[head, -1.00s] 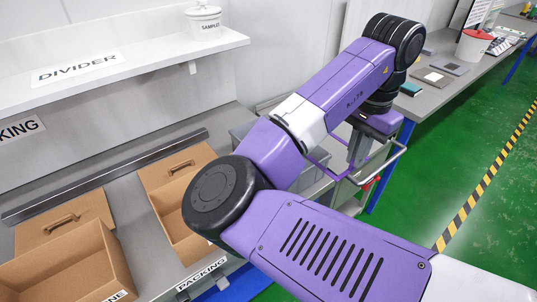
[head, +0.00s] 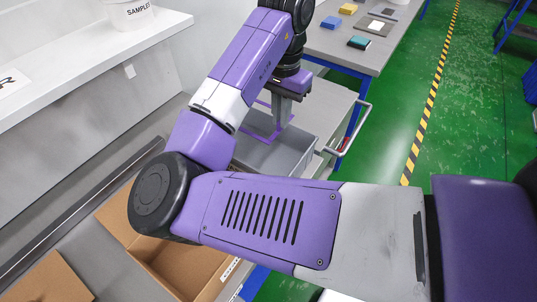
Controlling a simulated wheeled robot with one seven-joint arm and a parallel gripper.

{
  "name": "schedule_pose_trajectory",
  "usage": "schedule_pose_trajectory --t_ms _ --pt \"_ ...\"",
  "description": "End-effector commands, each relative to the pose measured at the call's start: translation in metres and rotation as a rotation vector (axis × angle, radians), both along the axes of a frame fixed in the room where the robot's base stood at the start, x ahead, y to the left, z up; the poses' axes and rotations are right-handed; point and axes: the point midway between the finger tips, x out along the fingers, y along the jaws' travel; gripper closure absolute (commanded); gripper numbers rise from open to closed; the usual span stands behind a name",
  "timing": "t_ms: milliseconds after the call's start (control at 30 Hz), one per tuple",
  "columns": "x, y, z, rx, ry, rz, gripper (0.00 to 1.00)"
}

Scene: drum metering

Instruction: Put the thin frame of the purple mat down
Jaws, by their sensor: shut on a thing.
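My gripper (head: 281,122) points down over a grey bin (head: 296,163) and is shut on a thin purple frame (head: 262,137). Only parts of the frame's narrow bars show, to the left of and below my fingers. The frame seems to be at or just above the bin's opening; I cannot tell whether it touches anything. My arm hides part of the bin and of the frame. I cannot make out a separate purple mat sheet.
An open cardboard box (head: 196,262) is at the lower left. A grey table (head: 340,50) at the back holds flat coloured items. A shelf (head: 90,75) is at the upper left. Green floor is clear at right.

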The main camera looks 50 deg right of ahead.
Motion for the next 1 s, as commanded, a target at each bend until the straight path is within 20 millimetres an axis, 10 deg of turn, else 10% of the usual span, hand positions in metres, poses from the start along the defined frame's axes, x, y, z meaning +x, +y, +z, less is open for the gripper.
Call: schedule_pose_trajectory --t_ms 400,1000 --pt "0.000 0.001 -0.098 0.002 0.002 0.004 1.00" --pt "0.000 0.001 -0.160 0.002 0.001 0.002 1.00"
